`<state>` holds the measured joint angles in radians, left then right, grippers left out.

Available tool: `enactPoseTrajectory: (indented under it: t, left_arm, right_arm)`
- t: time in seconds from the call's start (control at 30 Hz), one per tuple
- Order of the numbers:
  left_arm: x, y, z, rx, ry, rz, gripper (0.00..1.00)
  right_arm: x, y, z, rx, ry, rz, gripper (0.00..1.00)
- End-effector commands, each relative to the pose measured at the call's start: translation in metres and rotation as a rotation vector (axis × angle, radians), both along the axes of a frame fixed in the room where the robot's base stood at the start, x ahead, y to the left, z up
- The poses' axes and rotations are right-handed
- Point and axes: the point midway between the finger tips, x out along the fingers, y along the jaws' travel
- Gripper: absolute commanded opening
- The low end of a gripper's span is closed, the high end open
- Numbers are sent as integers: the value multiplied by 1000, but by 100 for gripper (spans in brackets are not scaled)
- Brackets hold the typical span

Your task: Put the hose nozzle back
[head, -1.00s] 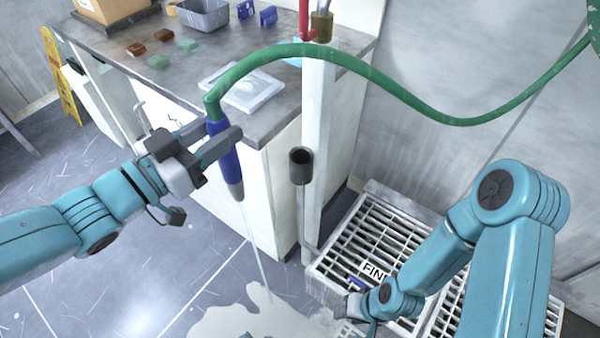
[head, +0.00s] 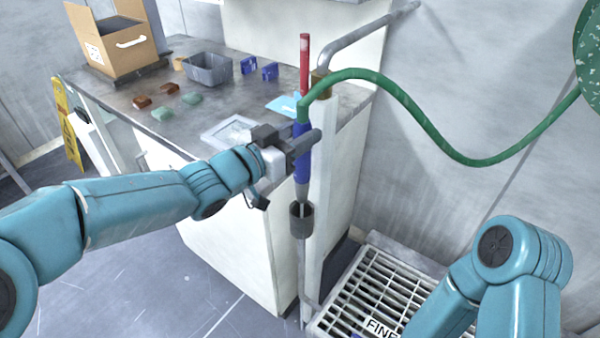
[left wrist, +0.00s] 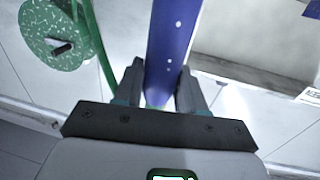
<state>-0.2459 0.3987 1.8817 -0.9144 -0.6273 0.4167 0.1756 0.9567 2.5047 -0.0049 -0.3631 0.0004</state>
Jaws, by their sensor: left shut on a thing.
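The hose nozzle (head: 302,168) is blue with a grey tip and hangs nearly upright, tip down. A green hose (head: 420,112) runs from its top to the right. My left gripper (head: 306,143) is shut on its blue body, which also shows between the fingers in the left wrist view (left wrist: 170,45). A dark cup-shaped holder (head: 301,222) is fixed by the white post. The nozzle's tip is at the holder's mouth; I cannot tell how far inside it is. My right gripper is out of view; only its arm shows at lower right.
The workbench (head: 135,85) carries a cardboard box (head: 120,45), a grey bin (head: 208,70) and small coloured blocks. A red-handled valve (head: 304,65) rises behind the nozzle. A floor grate (head: 375,300) lies at lower right. A green hose reel (left wrist: 60,40) is on the wall.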

Motion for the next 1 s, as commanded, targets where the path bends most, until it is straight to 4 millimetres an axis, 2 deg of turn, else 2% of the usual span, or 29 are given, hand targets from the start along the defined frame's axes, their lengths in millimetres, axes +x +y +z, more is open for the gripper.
enactPoseTrajectory:
  t: [0.03,0.1,0.23,0.43,0.63,1.0]
  left_arm:
    - [0,1,-15,-1,2,1,0]
    - [0,1,-28,-1,2,0,0]
    - [0,1,-45,-1,1,1,0]
    - [-1,1,-60,-1,0,0,0]
    - [-1,1,-95,-1,2,1,0]
    - [3,-1,-101,-1,-3,1,0]
  right_arm:
    - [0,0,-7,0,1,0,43]
    - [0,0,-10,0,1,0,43]
    - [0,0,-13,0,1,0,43]
    - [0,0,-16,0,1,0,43]
    - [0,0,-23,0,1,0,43]
    - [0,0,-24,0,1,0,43]
